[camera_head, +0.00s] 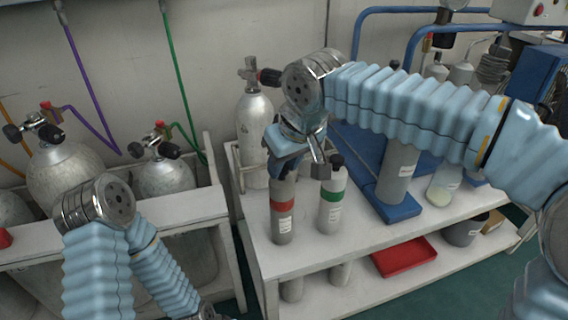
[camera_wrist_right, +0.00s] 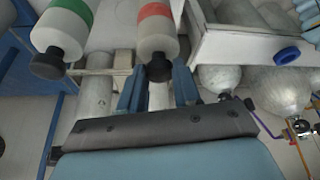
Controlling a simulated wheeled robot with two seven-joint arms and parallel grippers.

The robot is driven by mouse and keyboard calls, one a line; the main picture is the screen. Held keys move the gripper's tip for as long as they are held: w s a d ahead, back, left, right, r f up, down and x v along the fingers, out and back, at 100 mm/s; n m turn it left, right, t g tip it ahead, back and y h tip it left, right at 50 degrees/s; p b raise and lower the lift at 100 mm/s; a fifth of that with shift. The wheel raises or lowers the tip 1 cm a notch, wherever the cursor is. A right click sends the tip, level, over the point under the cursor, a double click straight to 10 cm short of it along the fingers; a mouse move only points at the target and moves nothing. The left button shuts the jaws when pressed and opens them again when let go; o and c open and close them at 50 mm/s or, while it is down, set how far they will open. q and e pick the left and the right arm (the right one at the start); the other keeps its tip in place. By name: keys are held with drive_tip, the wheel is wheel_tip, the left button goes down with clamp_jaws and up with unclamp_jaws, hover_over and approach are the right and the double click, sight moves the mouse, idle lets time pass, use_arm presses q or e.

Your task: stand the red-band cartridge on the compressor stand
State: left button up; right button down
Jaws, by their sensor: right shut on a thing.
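The red-band cartridge (camera_head: 283,222) is a grey cylinder with a red band and a dark cap, upright at the front left of the white bench. It also shows in the right wrist view (camera_wrist_right: 157,36). My right gripper (camera_head: 281,168) is above it, its blue fingers (camera_wrist_right: 158,88) shut on the dark cap. I cannot tell whether the cartridge's base touches the bench. A blue base (camera_head: 398,213), seemingly the compressor stand, is to the right, with a grey labelled cylinder (camera_head: 397,172) on it. My left gripper is out of view; only its arm shows at lower left.
The green-band cartridge (camera_head: 331,212) stands close to the right of the red-band one. A tall grey bottle (camera_head: 254,125) stands behind. A clear beaker (camera_head: 443,185) is farther right. A red tray (camera_head: 404,257) lies on the lower shelf. Large cylinders (camera_head: 66,172) stand in a rack at left.

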drive_tip(key=c, duration=0.8)
unclamp_jaws()
drive_tip(key=shift+r, duration=0.25)
drive_tip(key=p+v, duration=0.2)
drive_tip(key=v, duration=0.9)
drive_tip(key=shift+s+d+r, duration=0.1)
drive_tip(key=shift+s+r, duration=0.15)
drive_tip(key=shift+r, duration=0.05)
